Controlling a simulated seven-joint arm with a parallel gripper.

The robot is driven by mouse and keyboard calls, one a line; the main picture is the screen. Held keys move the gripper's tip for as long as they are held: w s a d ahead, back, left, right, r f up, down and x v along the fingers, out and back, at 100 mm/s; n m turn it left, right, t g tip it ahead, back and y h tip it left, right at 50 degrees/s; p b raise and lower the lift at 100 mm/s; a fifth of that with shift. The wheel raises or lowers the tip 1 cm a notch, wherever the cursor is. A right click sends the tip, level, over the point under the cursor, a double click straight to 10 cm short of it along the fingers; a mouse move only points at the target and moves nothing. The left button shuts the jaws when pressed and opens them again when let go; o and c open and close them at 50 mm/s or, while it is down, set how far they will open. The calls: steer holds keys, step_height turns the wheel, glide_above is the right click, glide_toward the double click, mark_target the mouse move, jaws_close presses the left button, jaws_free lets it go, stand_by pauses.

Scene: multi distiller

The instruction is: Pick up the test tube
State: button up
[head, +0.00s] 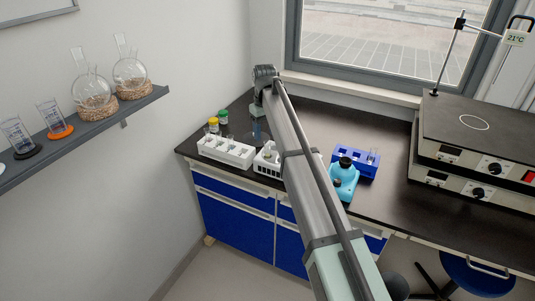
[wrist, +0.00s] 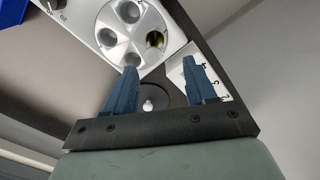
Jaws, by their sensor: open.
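My gripper (wrist: 160,76) is open in the wrist view, its two blue fingers apart with nothing between them. In the head view my gripper (head: 258,132) hangs over the far left of the bench. A greenish, shiny round thing (wrist: 155,39) sits in one hole of a round silver holder (wrist: 112,22), just beyond the fingertips; I cannot tell whether it is a test tube. In the head view a clear, tube-like thing (head: 373,156) stands in a blue rack (head: 364,170); it may be a test tube.
A long white rack (head: 226,151) and a smaller white holder (head: 267,163) stand on the dark bench. Yellow-topped (head: 213,122) and green-topped (head: 223,114) containers stand behind. A light-blue bottle (head: 344,180) stands before the blue rack. Stacked hotplates (head: 476,130) fill the right.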

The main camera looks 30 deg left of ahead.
mark_target(268, 142)
step_height(268, 142, down, 3)
steer(key=shift+r, duration=0.15)
steer(key=shift+w+d+f, duration=0.1)
steer(key=shift+d+f, duration=0.1)
steer(key=shift+f, duration=1.1)
steer(key=shift+w+d+f, duration=0.1)
steer(key=shift+d+f, duration=0.1)
steer(key=shift+f, duration=1.05)
jaws_close()
